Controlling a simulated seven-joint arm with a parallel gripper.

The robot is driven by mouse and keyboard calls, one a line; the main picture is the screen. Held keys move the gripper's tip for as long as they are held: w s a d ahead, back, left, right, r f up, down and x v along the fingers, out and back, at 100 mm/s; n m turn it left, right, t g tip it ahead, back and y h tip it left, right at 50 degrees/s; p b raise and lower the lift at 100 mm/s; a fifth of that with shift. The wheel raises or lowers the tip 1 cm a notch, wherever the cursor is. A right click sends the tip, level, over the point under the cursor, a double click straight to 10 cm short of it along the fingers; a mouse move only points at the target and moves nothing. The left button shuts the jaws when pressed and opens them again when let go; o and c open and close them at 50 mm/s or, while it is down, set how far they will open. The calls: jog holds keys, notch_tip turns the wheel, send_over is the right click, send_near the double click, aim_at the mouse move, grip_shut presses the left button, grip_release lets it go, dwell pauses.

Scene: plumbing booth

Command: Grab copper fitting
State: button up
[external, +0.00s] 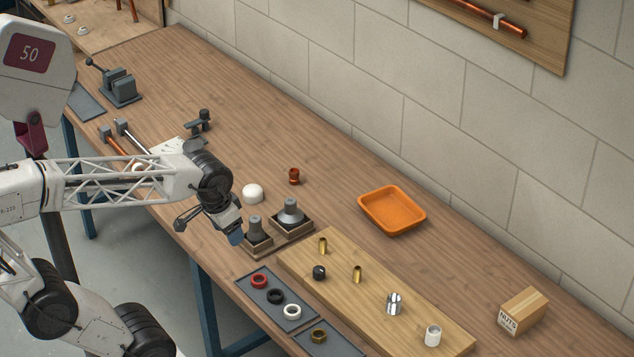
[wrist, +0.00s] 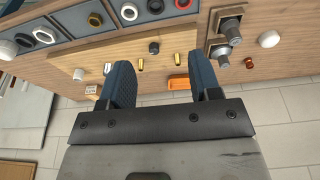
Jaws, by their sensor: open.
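The copper fitting (external: 294,176) stands upright on the bare wooden bench, behind the two grey pieces on wooden blocks and right of a white cap (external: 252,193). In the wrist view the fitting (wrist: 249,62) is a small copper-brown shape at the right, outside the fingers. My gripper (external: 236,238) is near the bench's front edge, in front of the blocks and apart from the fitting. Its two blue fingers (wrist: 160,62) are spread, with nothing held between them. Part of my gripper is hidden by my wrist in the external view.
Grey cone-shaped pieces (external: 290,212) on wooden blocks stand close to my gripper. An orange tray (external: 392,210) lies right of the fitting. A wooden board (external: 375,290) holds several small fittings; grey mats (external: 262,285) hold rings.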

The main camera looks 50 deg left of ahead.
jog(key=shift+o, duration=0.3)
jog(key=shift+w, duration=0.1)
jog(key=m+g+y, duration=0.5)
jog(key=m+y, duration=0.5)
jog(key=m, duration=0.1)
send_over(298, 172)
jog(key=s+d, duration=0.9)
jog(key=d, duration=0.1)
notch_tip(298, 172, down, 13)
jog(key=w+a+f+m+y, duration=0.1)
jog(key=w+a+f, duration=0.1)
jog(key=w+f, duration=0.1)
jog(key=w+a+f+m+y, duration=0.1)
jog(key=w+a+f+m, duration=0.1)
jog(key=w+f, duration=0.1)
jog(key=w+a+f+m+y, duration=0.1)
jog(key=w+a+f, duration=0.1)
jog(key=w+f, duration=0.1)
jog(key=shift+w+f+m+y, duration=0.25)
jog(key=shift+w+m+y, duration=0.05)
jog(key=shift+w+m, duration=0.1)
jog(key=shift+x, duration=1.25)
jog(key=shift+f, duration=0.1)
